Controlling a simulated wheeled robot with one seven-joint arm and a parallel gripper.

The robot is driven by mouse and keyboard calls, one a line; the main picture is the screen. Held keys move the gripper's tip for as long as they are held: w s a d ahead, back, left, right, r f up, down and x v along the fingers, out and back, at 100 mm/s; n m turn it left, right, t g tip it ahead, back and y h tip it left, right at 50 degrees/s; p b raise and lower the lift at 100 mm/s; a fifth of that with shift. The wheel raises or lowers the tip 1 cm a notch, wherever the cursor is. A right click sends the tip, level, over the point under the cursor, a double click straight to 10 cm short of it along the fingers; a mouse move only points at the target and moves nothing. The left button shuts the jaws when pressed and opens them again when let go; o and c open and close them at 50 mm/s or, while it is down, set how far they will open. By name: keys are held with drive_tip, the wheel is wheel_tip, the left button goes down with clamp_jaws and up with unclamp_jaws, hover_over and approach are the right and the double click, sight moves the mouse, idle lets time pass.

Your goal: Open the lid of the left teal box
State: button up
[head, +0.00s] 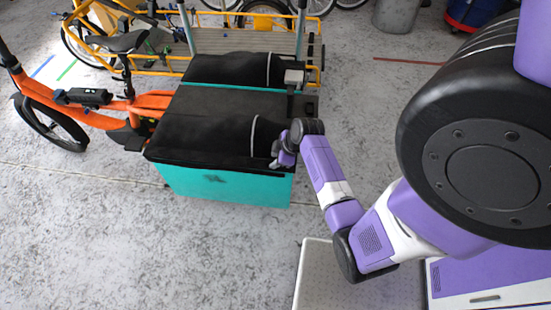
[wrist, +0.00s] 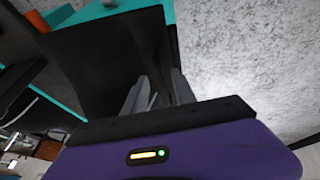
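Two teal boxes with soft black lids sit side by side on an orange cargo bike in the head view. The nearer teal box (head: 225,188) has its black lid (head: 205,138) lying down over it; the farther box has a similar lid (head: 230,68). My gripper (head: 280,154) is at the right end of the nearer box, by the lid's edge. In the wrist view my gripper (wrist: 158,92) has its two fingers apart, with the edge of a black panel (wrist: 105,60) running between them. Whether the fingers touch it I cannot tell.
The orange bike frame (head: 150,103) and saddle (head: 115,43) are to the left of the boxes. A yellow cargo bike (head: 85,38) stands behind. A light platform (head: 345,285) is at the bottom right. The grey floor in front is clear.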

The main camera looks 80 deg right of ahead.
clamp_jaws()
idle(1.4)
